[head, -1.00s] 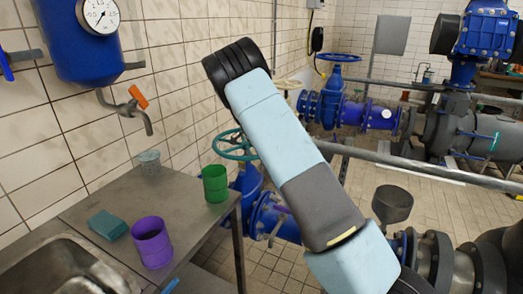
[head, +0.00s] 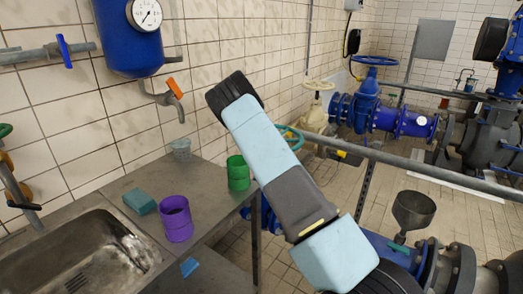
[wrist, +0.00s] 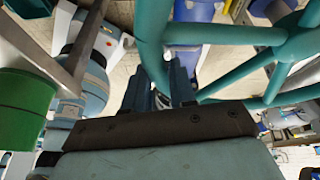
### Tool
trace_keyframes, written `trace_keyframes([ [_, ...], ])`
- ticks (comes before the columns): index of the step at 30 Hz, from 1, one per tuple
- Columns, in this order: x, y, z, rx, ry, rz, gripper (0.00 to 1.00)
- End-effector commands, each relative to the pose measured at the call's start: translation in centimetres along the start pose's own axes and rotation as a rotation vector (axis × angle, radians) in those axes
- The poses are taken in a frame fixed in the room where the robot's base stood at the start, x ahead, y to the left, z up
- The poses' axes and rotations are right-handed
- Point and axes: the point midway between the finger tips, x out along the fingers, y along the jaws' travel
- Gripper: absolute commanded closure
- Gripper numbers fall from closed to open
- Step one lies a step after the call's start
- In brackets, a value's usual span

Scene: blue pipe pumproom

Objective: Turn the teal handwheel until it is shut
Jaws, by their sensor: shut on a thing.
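The teal handwheel (head: 293,136) is mostly hidden behind my arm in the head view; only part of its rim shows, next to the wall. In the wrist view its teal rim and spokes (wrist: 235,33) fill the upper middle and right, close to the camera. My gripper (wrist: 163,88) shows in the wrist view, shut on the handwheel's rim, which runs down between its two fingers. In the head view my gripper is hidden behind the arm. How far the wheel is turned cannot be told.
A green cup (head: 238,174), a purple cup (head: 176,219) and a teal sponge (head: 140,201) stand on the metal counter (head: 128,181) beside my arm. The green cup is close in the wrist view (wrist: 25,105). A grey railing (head: 430,165) crosses the right side.

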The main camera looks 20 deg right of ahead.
Motion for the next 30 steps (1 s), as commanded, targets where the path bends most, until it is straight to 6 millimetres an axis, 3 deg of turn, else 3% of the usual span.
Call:
trace_keyframes([
  [7, -0.45, -0.07, 1.06, 0.059, -0.009, 0.023, 1.0],
  [22, -0.52, -0.12, 1.14, 0.074, -0.009, 0.029, 1.0],
  [23, -0.52, -0.12, 1.13, 0.074, -0.009, 0.029, 0.72],
  [30, -0.44, -0.15, 1.01, 0.076, -0.007, 0.031, 0.49],
])
